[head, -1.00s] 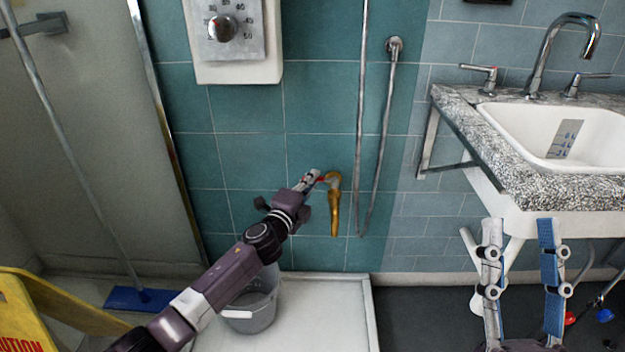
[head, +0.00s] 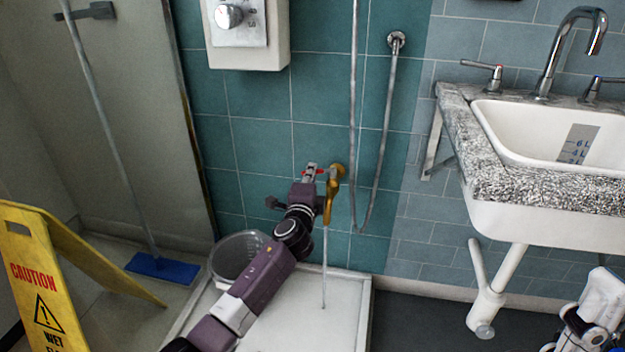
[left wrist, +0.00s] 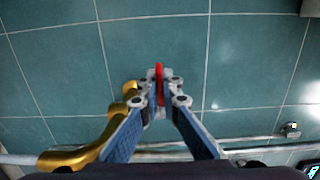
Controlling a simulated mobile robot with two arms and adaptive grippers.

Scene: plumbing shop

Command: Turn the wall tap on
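The brass wall tap (head: 334,196) sticks out from the teal tiles; its gold body also shows in the left wrist view (left wrist: 80,157). A thin water stream runs down from it to the white tray. Its red handle (left wrist: 159,84) stands between the fingertips of my left gripper (left wrist: 159,92), which are closed in on both sides of it. In the head view the left gripper (head: 312,172) is at the tap, just left of its body.
A grey bucket (head: 236,258) stands in the shower tray (head: 340,325), left of the stream. A yellow caution sign (head: 32,275) and a blue mop (head: 160,267) are at left. A hose (head: 380,150) hangs beside the tap; a sink (head: 545,215) is at right.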

